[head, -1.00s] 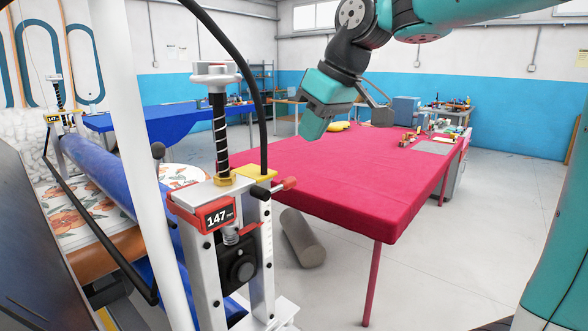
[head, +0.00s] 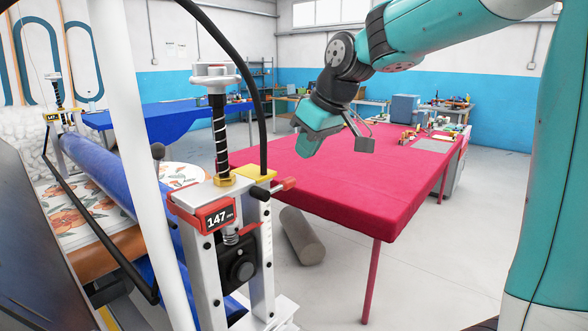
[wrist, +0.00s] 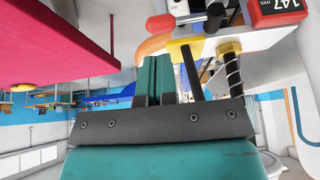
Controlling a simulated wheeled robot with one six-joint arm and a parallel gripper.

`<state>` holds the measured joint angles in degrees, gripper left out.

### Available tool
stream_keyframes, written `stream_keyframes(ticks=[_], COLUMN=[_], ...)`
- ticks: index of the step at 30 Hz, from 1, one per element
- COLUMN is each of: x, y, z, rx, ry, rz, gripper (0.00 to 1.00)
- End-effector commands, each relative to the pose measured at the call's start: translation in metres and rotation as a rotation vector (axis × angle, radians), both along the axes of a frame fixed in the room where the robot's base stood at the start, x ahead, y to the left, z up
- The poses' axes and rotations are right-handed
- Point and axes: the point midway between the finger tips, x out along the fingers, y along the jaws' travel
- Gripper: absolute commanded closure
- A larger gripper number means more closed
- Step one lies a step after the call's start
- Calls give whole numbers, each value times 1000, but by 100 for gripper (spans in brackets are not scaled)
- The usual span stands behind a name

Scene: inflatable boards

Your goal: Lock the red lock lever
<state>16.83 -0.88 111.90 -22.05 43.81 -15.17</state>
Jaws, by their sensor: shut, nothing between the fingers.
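The red lock lever (head: 284,185) sticks out to the right near the top of the roller machine's front post (head: 265,255), beside a black knob. In the wrist view a red rounded lever end (wrist: 160,23) shows near the top, beyond my fingertips. My gripper (head: 306,150) hangs above the magenta table, above and slightly right of the lever, apart from it. In the wrist view my gripper's two teal fingers (wrist: 154,72) are together, with nothing between them. The display (head: 216,217) on the post reads 147.
A spindle with a white handwheel (head: 216,75) and a curved black cable rise beside the lever. A magenta-covered table (head: 350,195) stands to the right, with a grey cylinder (head: 302,237) on the floor below. Open floor lies at the front right.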

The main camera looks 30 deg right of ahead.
Motion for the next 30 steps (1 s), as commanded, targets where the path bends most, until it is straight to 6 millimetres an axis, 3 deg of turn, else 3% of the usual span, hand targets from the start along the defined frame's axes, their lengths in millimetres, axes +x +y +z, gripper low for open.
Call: stream_keyframes(ticks=[6, 12, 30], x=[18, 27, 30], y=[7, 10, 17], z=[-35, -54, -60], rx=[1, 0, 16], ry=[6, 2, 5], rz=[1, 0, 9], gripper=[100, 100, 100])
